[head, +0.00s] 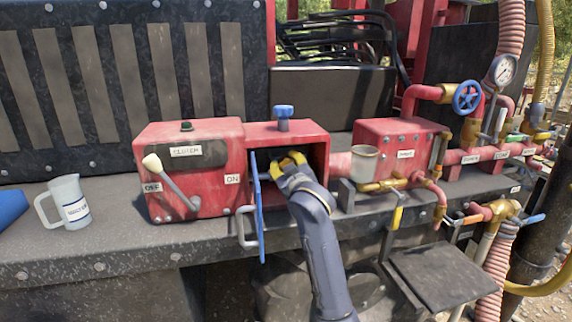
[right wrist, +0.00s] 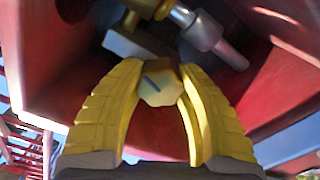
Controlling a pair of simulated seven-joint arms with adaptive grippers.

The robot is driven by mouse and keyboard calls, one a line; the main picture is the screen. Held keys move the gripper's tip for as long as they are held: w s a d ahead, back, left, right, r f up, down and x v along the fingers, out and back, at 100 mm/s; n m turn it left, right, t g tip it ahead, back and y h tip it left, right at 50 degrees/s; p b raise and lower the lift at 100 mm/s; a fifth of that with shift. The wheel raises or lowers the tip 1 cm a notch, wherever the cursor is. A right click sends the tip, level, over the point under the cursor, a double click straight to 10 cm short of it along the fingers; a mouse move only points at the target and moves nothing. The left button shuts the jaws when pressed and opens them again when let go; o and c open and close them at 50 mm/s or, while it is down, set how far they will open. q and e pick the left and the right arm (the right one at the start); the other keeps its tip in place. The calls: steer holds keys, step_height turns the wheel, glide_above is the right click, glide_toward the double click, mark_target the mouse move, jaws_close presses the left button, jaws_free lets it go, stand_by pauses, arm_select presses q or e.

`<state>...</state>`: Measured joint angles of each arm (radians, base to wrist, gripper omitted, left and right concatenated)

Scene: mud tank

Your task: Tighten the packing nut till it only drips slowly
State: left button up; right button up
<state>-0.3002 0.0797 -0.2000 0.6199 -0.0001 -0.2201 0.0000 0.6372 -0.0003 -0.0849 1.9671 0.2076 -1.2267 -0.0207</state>
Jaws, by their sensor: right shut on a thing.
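The packing nut (right wrist: 159,86) is a small brass hexagonal piece with a dark mark on its face, seen in the right wrist view. The yellow fingers of my right gripper (right wrist: 160,72) are shut on it from both sides. In the head view my right gripper (head: 291,161) reaches into the open red box (head: 287,132), and the nut is hidden there. Behind the nut are a grey flat piece (right wrist: 134,44), a brass fitting (right wrist: 147,9) and a grey shaft (right wrist: 211,37). I cannot make out any drip. My left gripper is not in view.
A blue door (head: 259,205) stands open left of my right arm. The clutch box (head: 190,170) with its lever is further left. A jug (head: 66,206) stands on the deck. A grey cup (head: 364,163) and pipes with a blue handwheel (head: 467,97) are on the right.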

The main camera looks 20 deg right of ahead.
steer(key=shift+r+m, duration=0.15)
steer(key=shift+m, duration=0.15)
steer(key=m, duration=0.2)
steer(key=shift+m, duration=0.4)
steer(key=shift+r+m, duration=0.15)
steer(key=shift+m, duration=1.75)
steer(key=shift+r, duration=0.1)
steer(key=o, duration=1.3)
steer(key=shift+f, duration=0.2)
steer(key=shift+f, duration=0.1)
